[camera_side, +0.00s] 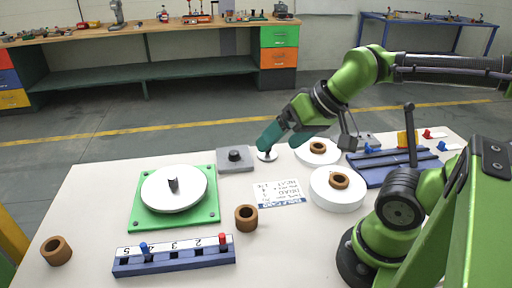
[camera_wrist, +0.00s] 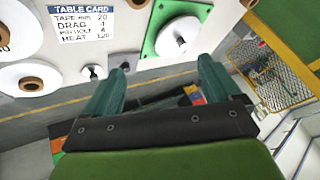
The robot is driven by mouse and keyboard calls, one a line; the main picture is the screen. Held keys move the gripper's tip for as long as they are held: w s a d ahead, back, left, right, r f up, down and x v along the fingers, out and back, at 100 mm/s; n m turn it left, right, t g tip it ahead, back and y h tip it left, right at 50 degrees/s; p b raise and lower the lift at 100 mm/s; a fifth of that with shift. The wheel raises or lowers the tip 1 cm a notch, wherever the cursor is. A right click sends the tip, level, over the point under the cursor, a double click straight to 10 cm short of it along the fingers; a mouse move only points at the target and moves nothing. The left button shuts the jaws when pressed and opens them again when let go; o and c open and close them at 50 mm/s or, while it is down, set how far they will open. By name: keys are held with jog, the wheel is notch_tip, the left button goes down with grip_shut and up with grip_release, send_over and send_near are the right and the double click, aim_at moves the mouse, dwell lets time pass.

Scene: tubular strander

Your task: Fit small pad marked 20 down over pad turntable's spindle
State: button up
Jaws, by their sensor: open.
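The pad turntable is likely the white disc (camera_side: 190,197) on a green plate, with a dark upright spindle (camera_side: 173,184) bare at its centre; it also shows in the wrist view (camera_wrist: 170,45). Two white pads with brown cores lie on the table: a nearer one (camera_side: 337,201) and a farther one (camera_side: 306,151). In the wrist view the farther one (camera_wrist: 20,92) is at left, and the other is cut off by the edge. I cannot read a full 20 on either. My gripper (camera_side: 282,143) is open and empty, its fingers apart in the wrist view (camera_wrist: 161,65), away from both pads.
A small white disc with a black knob (camera_side: 268,157) is by my fingers. A grey block (camera_side: 233,164) stands left of it. Loose brown rings (camera_side: 246,218), a numbered blue rack (camera_side: 175,259), a table card (camera_side: 279,191) and a blue tray (camera_side: 376,174) occupy the table.

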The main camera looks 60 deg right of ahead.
jog(key=w+d+f+m+g+h, duration=0.1)
jog(key=w+d+f+m+g, duration=0.15)
jog(key=d, duration=0.55)
jog(key=w+d+f+m+g+h, duration=0.15)
jog(key=w+d, duration=0.25)
jog(key=d, duration=0.4)
jog(key=s+d+f+n+g, duration=0.1)
jog(key=d+g, duration=0.2)
jog(key=d, duration=1.7)
jog(key=shift+y, duration=0.25)
jog(key=shift+s+a+f, duration=0.1)
jog(key=shift+a+f, duration=0.05)
jog(key=shift+f, duration=2.75)
jog(key=shift+s+a+f, duration=0.1)
jog(key=shift+a+f, duration=0.1)
jog(key=shift+f, duration=2.65)
jog(key=shift+s+a+f, duration=0.1)
jog(key=shift+a+f, duration=0.05)
jog(key=shift+f, duration=2.75)
jog(key=shift+w, duration=0.1)
jog(key=shift+c, duration=0.5)
